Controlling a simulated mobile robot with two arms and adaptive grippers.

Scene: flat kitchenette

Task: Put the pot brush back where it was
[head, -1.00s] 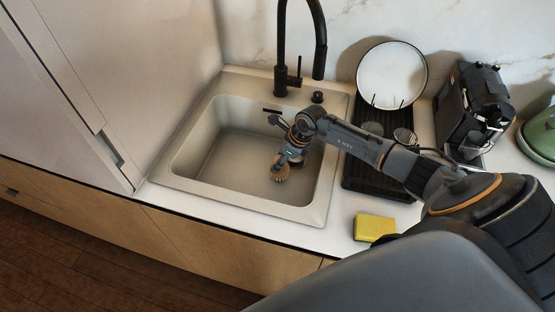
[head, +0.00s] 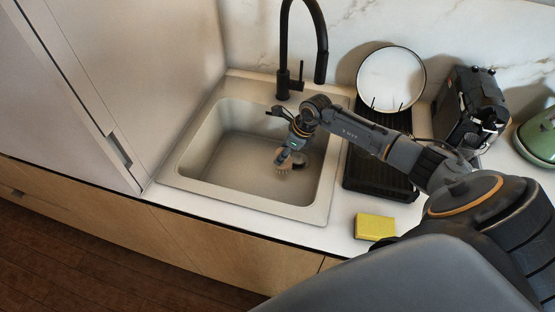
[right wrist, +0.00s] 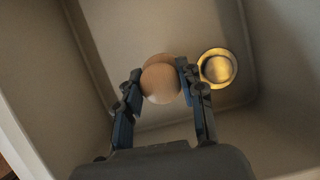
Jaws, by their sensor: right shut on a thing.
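The pot brush (head: 284,163) shows in the head view with its bristles down, inside the sink basin. In the right wrist view its round wooden top (right wrist: 161,82) sits between the fingers. My right gripper (head: 291,152) is shut on the brush; in the right wrist view my right gripper (right wrist: 158,88) has a finger on each side of the top. I cannot tell whether the bristles touch the basin floor. My left gripper is not in view.
The sink (head: 222,168) has a drain (right wrist: 217,68) and a black tap (head: 284,50). To the right are a black dish rack (head: 378,180) with a white plate (head: 391,78), a yellow sponge (head: 375,227), a coffee machine (head: 470,105) and a green kettle (head: 540,135).

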